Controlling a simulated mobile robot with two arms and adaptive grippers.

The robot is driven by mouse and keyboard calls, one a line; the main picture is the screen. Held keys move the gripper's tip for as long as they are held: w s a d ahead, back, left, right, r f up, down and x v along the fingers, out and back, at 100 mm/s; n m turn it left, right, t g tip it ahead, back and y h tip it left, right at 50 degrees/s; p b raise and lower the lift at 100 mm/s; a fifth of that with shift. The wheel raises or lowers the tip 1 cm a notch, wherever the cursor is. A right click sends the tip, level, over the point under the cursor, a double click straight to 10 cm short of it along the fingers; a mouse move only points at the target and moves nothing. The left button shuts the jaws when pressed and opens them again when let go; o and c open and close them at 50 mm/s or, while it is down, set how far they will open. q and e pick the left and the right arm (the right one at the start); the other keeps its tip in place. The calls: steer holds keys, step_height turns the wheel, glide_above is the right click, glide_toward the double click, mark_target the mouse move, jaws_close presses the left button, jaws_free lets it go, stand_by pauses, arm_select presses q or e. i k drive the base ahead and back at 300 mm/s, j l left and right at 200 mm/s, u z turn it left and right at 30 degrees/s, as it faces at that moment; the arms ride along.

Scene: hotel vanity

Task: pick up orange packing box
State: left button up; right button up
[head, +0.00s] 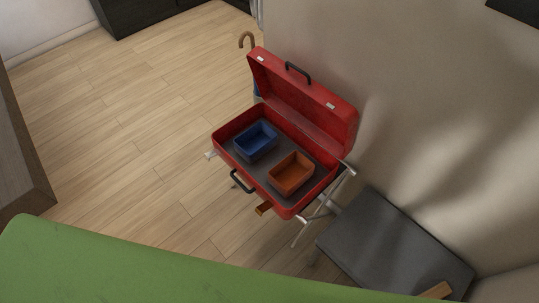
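The orange packing box (291,173) is a small open-topped tray inside the open red suitcase (285,211). It sits on the suitcase's grey floor, in the right part as seen in the head view, and looks empty. A similar blue box (255,141) sits beside it to the upper left, with a gap between them. The suitcase lid stands raised at the back against the wall side. Neither of my grippers shows in the head view.
The suitcase rests on a folding metal stand (322,207). A dark grey flat-topped piece (385,245) stands to its right. A green surface (120,270) fills the bottom edge. A cane handle (246,39) shows behind the lid. Wooden floor (130,120) is clear on the left.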

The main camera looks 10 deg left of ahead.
mark_target(287, 176)
steer(key=z, duration=0.35)
steer(key=j+z, duration=1.3)
steer(key=k+j, duration=0.1)
steer(key=j, duration=0.25)
steer(key=k+j, duration=0.1)
steer(key=j, duration=0.25)
steer(key=k+j+z, duration=0.1)
steer(key=j, duration=0.25)
steer(key=k+j, duration=0.1)
steer(key=j, duration=0.25)
steer(key=k+j, duration=0.1)
steer(key=j, duration=0.25)
